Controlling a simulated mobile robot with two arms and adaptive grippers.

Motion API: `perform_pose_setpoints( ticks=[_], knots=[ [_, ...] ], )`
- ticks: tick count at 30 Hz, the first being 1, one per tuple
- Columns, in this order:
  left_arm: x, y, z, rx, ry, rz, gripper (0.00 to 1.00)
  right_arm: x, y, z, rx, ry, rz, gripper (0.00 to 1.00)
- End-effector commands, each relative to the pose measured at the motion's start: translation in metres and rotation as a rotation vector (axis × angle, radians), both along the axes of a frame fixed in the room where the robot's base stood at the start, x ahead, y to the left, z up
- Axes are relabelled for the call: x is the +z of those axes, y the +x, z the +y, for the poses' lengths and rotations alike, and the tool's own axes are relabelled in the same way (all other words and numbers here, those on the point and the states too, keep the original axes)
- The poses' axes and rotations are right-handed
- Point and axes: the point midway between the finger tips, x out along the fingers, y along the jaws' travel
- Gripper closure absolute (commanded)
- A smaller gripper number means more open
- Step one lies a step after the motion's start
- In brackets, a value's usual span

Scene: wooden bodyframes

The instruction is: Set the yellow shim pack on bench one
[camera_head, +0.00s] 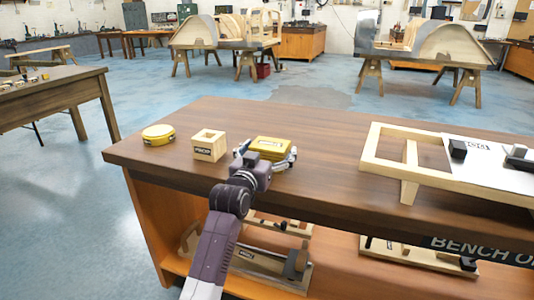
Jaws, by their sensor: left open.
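The yellow shim pack (271,145) is a small yellow block with a dark label. It appears to rest on the brown wooden top of bench one (330,190), whose front sign partly reads "BENCH O". My left gripper (266,153) is open, with one finger to the left of the pack and one to the right. The gripper body hides the pack's near lower side, so I cannot tell whether the fingers touch it. My right gripper is not in view.
A round yellow item (158,134) and a pale wooden block with a square hole (208,145) stand left of the pack. A wooden frame (408,172) with a white panel fills the bench's right. The bench top between pack and frame is clear. Shelves below hold wooden parts.

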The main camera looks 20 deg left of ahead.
Motion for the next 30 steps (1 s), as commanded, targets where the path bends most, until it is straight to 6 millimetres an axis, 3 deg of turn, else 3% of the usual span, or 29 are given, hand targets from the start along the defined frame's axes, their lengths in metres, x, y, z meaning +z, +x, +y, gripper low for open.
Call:
perform_pose_setpoints(
  ticks=[5, 12, 21, 30],
  knots=[
    [0.0, -0.016, 0.001, 0.0, 0.0, 0.001, 0.08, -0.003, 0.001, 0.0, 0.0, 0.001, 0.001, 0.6],
    [0.0, -0.059, 0.002, 0.0, 0.001, 0.001, 0.08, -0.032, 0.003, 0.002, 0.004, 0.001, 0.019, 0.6],
    [0.0, -0.107, 0.004, 0.001, 0.0, 0.001, 0.08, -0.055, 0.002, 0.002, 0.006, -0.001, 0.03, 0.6],
    [0.0, -0.12, 0.004, 0.0, 0.0, 0.001, 0.08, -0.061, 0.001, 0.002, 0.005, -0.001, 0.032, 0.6]
  ],
)
